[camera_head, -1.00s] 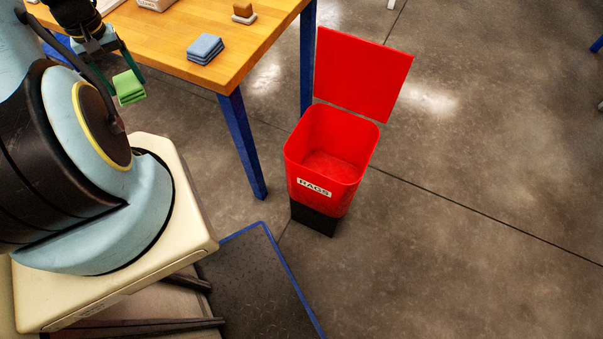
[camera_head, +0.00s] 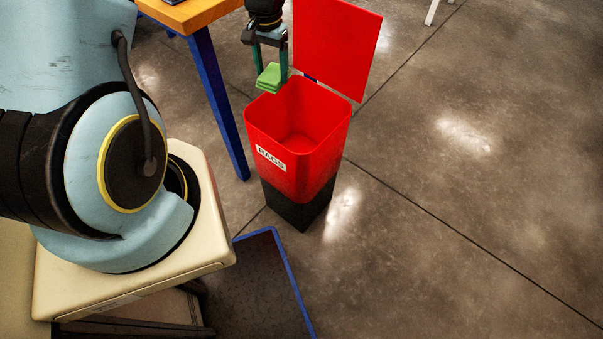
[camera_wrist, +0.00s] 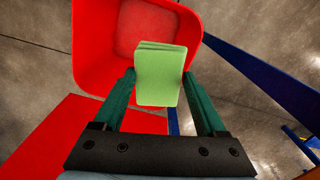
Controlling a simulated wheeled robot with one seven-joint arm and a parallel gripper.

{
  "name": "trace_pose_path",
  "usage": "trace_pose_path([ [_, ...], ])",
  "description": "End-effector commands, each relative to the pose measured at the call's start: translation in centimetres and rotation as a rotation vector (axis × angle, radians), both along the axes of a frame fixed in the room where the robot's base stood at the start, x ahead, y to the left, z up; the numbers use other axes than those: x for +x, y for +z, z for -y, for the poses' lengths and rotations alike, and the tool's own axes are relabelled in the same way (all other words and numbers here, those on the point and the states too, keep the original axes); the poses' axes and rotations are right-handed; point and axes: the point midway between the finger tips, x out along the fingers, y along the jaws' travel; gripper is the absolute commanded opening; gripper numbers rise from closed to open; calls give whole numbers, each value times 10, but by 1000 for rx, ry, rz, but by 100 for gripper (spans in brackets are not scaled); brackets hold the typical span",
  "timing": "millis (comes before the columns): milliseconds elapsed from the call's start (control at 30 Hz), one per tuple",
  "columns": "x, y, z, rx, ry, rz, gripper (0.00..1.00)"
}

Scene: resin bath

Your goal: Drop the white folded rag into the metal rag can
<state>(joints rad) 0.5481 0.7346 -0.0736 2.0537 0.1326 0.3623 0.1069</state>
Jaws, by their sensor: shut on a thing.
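My gripper (camera_head: 269,72) is shut on a green folded rag (camera_head: 268,80). In the wrist view the rag (camera_wrist: 160,75) sits between the two green fingers (camera_wrist: 158,92), with the can's opening behind it. The rag can (camera_head: 275,178) is red with a black base, a "RAGS" label and its red lid (camera_head: 335,45) raised at the back. In the head view the rag is near the can's back left rim, above it. The can also shows in the wrist view (camera_wrist: 88,60). The held rag is green; no white folded rag can be made out in the current views.
A wooden table (camera_head: 200,12) with blue legs (camera_head: 222,105) stands left of the can, close to it. A dark platform with a blue edge (camera_head: 262,285) lies in front of the can. The concrete floor (camera_head: 450,200) to the right is clear.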

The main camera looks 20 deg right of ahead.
Motion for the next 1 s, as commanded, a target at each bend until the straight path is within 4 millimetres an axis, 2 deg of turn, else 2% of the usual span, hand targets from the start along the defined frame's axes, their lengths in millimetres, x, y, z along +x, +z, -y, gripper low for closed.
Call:
trace_pose_path([
  [33, -10, -19, 20, -1, -63, 2, 13],
  [100, -20, -28, 39, -2, -126, 3, 13],
  [200, -31, -36, 57, -1, -189, 5, 13],
  [300, -37, -39, 67, 0, -222, 5, 13],
  [533, -39, -50, 69, 0, -233, 5, 13],
  [900, -39, -91, 69, -1, -230, 6, 13],
  [1000, -39, -98, 69, -1, -230, 6, 13],
])
